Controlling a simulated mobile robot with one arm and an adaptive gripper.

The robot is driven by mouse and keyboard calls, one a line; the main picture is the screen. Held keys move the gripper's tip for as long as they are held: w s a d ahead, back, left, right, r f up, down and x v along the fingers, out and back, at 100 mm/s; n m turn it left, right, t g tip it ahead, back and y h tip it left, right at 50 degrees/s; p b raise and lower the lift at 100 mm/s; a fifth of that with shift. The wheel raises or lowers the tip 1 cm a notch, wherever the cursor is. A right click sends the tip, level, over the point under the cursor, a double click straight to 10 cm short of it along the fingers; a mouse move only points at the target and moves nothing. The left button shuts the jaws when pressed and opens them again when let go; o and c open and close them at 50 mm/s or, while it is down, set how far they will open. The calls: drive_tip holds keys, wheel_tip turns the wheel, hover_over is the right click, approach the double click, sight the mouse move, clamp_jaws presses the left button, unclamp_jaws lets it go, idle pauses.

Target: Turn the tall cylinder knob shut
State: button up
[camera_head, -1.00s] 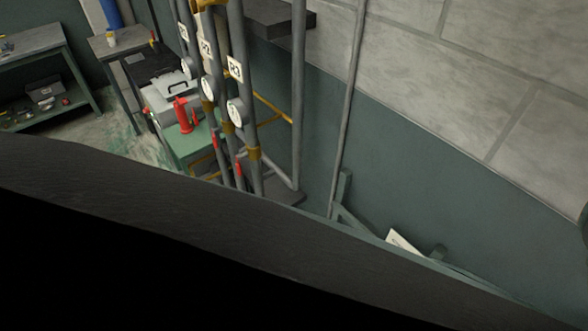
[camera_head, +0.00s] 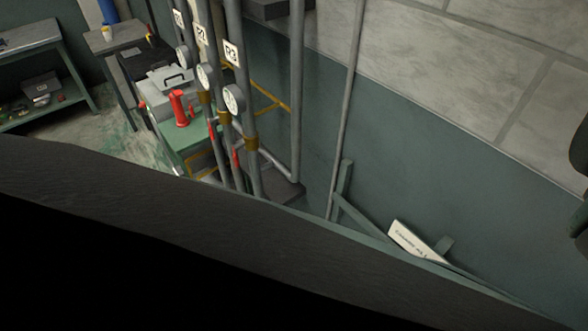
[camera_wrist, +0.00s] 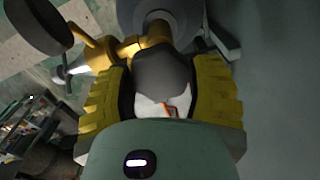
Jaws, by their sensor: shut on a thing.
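In the wrist view, my gripper (camera_wrist: 163,98) has its two yellow ribbed fingers on either side of a dark grey faceted knob (camera_wrist: 162,72), shut on it. A brass valve body (camera_wrist: 155,36) sits right beyond the knob, with a grey rounded cylinder top (camera_wrist: 190,14) behind it. A white patch with an orange mark shows between the fingers below the knob; I cannot tell what it is. In the head view neither the knob nor the gripper tips can be seen; a large dark shape covers the lower part of that view.
In the head view, grey pipes with round gauges (camera_head: 234,99) stand left of centre. A red object (camera_head: 179,108) stands on a green table behind them. A white labelled sign (camera_head: 408,240) lies low by the wall. A round dark part (camera_wrist: 38,28) is at upper left in the wrist view.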

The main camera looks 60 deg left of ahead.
idle(0.6)
drive_tip(key=o, duration=1.2)
drive_tip(key=shift+o, duration=0.2)
wheel_tip(320, 180, up, 12)
